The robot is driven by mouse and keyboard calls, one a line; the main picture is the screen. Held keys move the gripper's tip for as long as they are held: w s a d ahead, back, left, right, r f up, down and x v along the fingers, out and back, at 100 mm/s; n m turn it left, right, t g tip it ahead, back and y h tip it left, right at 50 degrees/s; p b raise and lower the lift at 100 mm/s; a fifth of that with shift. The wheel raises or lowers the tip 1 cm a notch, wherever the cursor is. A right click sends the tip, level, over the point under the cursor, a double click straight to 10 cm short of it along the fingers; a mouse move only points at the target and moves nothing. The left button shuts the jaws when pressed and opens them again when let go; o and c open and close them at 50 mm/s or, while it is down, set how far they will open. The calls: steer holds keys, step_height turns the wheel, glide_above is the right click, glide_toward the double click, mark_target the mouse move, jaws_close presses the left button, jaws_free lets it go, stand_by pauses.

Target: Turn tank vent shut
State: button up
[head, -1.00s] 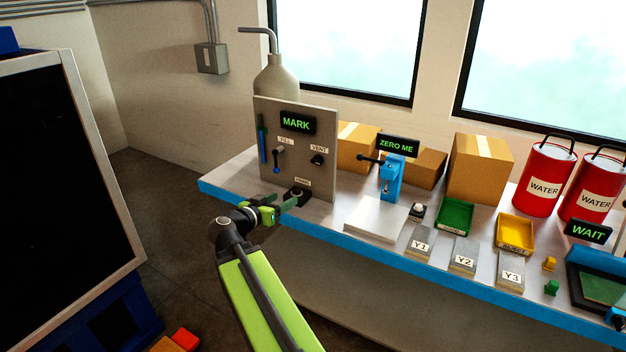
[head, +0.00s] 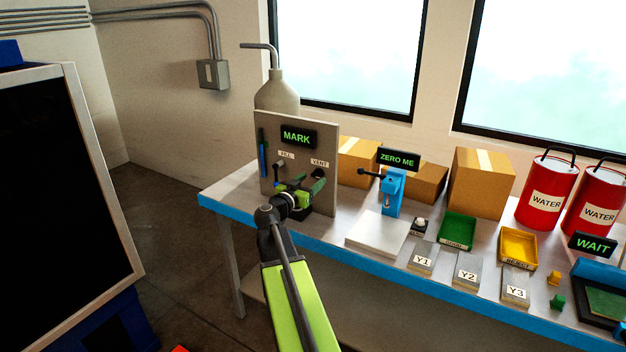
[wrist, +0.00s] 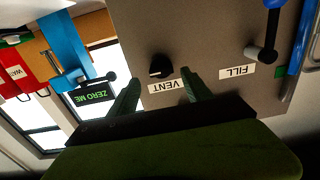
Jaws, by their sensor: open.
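The grey tank panel (head: 327,135) stands upright at the left end of the bench, with a green-lit MARK display (head: 297,137). Its black VENT knob (wrist: 161,66) shows in the wrist view, which is upside down, above its white VENT label (wrist: 168,87). My gripper (head: 304,184) is in front of the panel; in the head view it largely covers the knob. In the wrist view my gripper (wrist: 161,88) is open, its two green fingers reaching toward the panel on either side of the label and knob. Nothing is held; contact with the knob cannot be told.
The FILL lever (wrist: 265,52) sits beside the VENT knob on the same panel. A blue stand with a ZERO ME display (head: 398,159) is to the right. Boxes, trays and red WATER cans (head: 547,195) fill the bench (head: 338,241) further right.

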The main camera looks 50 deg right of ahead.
mark_target(316, 176)
steer(key=shift+x, duration=1.55)
